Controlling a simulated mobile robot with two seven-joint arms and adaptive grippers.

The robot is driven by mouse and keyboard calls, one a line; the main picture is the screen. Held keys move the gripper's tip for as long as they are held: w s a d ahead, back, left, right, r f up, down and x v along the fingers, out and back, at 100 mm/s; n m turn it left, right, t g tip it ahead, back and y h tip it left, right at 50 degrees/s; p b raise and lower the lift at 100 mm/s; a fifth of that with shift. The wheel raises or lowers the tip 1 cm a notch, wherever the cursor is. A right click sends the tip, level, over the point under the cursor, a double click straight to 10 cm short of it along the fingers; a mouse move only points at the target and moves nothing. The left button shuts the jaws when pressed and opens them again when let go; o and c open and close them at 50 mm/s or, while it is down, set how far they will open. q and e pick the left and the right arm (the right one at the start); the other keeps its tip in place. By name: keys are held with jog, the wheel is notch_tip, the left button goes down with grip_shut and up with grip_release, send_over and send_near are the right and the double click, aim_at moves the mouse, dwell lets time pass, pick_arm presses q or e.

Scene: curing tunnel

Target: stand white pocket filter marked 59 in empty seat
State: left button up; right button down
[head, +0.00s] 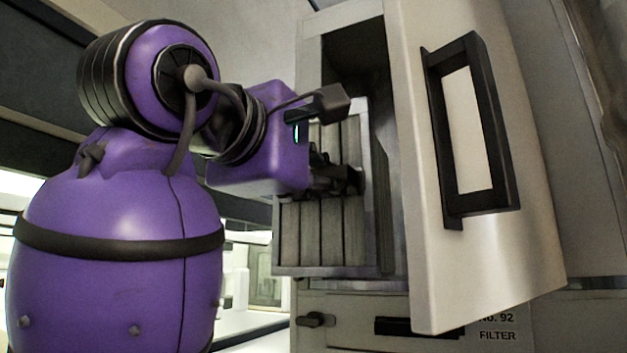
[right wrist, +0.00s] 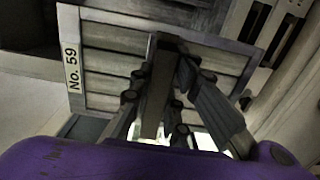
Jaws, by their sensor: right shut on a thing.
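The white pocket filter marked 59 (right wrist: 112,62) fills the upper middle of the right wrist view, with its "No. 59" label on the left edge. My right gripper (right wrist: 168,60) is shut on it near the middle of its pocket side. In the head view the same filter (head: 320,235) shows as a pale, slatted block, upright in front of or partly in the cabinet opening (head: 352,60). My right gripper (head: 338,180) is against its face there. The label is hidden in the head view. I cannot tell whether the filter touches the seat. My left gripper is not in view.
Below is a panel with a black handle (head: 405,326) and a sign (head: 497,327) reading "No. 92 FILTER". A pale surface (head: 245,322) lies at lower left.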

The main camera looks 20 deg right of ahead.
jog(key=w+x, duration=0.1)
jog(key=x, duration=2.7)
jog(key=shift+w+f, duration=0.2)
jog(key=shift+w, duration=0.1)
jog(key=shift+f, duration=0.45)
dwell(0.7)
jog(key=c, duration=1.6)
grip_release()
jog(key=shift+f, duration=0.1)
jog(key=shift+a, duration=0.1)
